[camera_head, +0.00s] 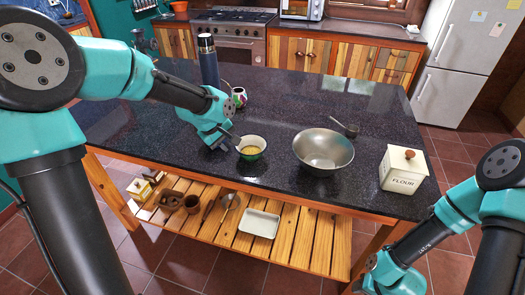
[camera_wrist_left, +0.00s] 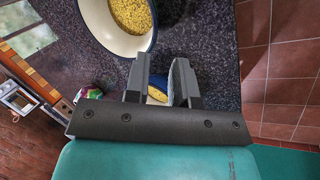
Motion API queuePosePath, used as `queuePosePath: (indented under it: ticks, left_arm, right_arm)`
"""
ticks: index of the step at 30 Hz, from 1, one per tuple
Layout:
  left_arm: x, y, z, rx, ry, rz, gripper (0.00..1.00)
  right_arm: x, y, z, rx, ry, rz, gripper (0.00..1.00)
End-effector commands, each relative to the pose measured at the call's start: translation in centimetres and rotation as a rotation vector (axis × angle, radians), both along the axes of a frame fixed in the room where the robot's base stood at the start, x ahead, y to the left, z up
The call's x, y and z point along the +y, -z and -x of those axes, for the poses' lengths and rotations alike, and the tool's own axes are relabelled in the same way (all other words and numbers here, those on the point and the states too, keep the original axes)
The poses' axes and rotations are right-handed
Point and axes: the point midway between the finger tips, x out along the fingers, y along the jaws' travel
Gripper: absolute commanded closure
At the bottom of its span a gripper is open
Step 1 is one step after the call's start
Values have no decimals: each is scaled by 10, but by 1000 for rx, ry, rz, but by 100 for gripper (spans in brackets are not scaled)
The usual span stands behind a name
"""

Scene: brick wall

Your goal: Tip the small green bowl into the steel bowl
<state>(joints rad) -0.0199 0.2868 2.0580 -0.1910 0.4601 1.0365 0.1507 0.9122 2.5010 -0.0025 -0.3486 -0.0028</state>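The small green bowl (camera_head: 252,155) stands upright on the dark countertop, with a pale inside and yellow grains in it. In the left wrist view the bowl (camera_wrist_left: 94,22) is at the top left, close to the fingertips. The steel bowl (camera_head: 323,152) stands to its right and looks empty. My left gripper (camera_head: 228,143) is just left of the green bowl; in the wrist view its fingers (camera_wrist_left: 160,78) are apart with no bowl wall clearly between them. My right gripper (camera_head: 362,284) is low at the bottom right, off the counter, and its fingers are hardly visible.
A dark flask (camera_head: 208,62) and a patterned mug (camera_head: 239,96) stand behind my left gripper. A slatted shelf (camera_head: 300,235) below holds a tray and utensils.

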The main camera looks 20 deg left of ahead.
Motion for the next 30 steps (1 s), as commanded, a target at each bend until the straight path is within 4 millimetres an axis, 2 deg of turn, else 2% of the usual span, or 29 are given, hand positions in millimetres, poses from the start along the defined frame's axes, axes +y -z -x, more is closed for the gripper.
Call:
queuePosePath:
  ticks: [3,17,30]
  left_arm:
    - [-9,-3,1,1,-6,8,77]
    - [-9,0,0,1,-7,8,77]
    - [-15,21,-8,0,-6,7,77]
  right_arm:
    - [0,0,0,0,-1,0,57]
    - [0,0,0,0,-1,0,57]
    - [0,0,0,0,-1,0,57]
